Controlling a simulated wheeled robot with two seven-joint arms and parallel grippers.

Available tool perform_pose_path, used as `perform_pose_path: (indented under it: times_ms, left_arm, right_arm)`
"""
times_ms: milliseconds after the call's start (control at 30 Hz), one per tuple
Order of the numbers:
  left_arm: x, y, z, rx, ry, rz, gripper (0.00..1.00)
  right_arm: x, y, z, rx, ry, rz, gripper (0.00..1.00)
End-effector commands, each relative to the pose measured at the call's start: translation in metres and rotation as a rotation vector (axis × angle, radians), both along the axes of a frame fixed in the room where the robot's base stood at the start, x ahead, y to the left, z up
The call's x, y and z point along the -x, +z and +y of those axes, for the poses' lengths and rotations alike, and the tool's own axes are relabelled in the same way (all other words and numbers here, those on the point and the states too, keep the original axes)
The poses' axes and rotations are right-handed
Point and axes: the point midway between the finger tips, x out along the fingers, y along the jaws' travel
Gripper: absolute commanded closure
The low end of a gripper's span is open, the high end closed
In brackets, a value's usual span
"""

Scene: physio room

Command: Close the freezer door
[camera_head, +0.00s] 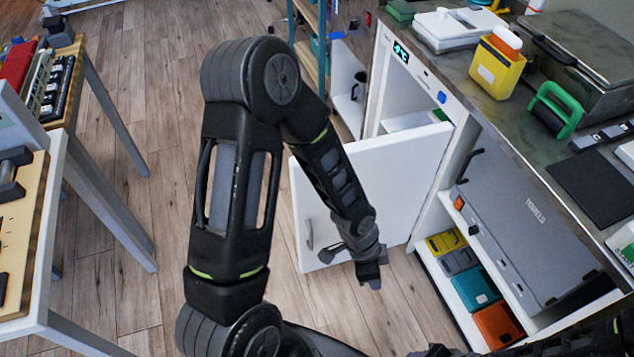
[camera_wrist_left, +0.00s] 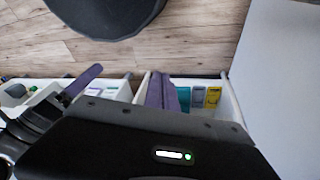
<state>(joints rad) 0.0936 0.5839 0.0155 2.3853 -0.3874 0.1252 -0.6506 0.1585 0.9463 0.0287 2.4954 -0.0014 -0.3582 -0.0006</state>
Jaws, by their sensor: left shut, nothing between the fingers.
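The freezer (camera_head: 400,85) is a white unit under the counter, with a small lit display on its front. Its white door (camera_head: 400,180) stands wide open, swung out over the floor, with a grey handle (camera_head: 309,236) near its free edge. My left arm crosses in front of part of the door. My left gripper (camera_head: 372,280) is shut and empty by the door's lower edge; I cannot tell if it touches. Its purple fingers (camera_wrist_left: 165,92) are together in the left wrist view, beside a pale panel (camera_wrist_left: 285,70) that looks like the door. My right gripper (camera_head: 435,350) barely shows at the bottom edge.
Right of the door, an open shelf holds coloured boxes (camera_head: 475,287) and a grey towels unit (camera_head: 535,235). The counter (camera_head: 470,95) above carries a yellow container (camera_head: 497,65) and other items. A table (camera_head: 45,230) stands at left. Wooden floor between is free.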

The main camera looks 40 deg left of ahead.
Motion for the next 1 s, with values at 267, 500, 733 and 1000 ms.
perform_pose_path:
  times_ms: [267, 500, 733, 1000]
  left_arm:
    - [-0.074, 0.107, 0.141, -0.520, -1.003, -0.213, 1.00]
    - [-0.081, 0.158, 0.194, -0.709, -1.251, -0.152, 1.00]
    - [-0.081, 0.158, 0.193, -0.707, -1.253, -0.151, 1.00]
    - [-0.083, 0.146, 0.197, -0.704, -1.249, -0.150, 1.00]
  right_arm:
    - [0.000, -0.039, 0.000, 0.001, 0.002, -0.001, 0.64]
    - [0.000, -0.043, -0.001, 0.001, 0.001, -0.001, 0.64]
    - [0.000, -0.043, 0.000, 0.001, 0.001, -0.001, 0.64]
    - [0.000, -0.046, -0.001, 0.001, 0.001, -0.001, 0.64]
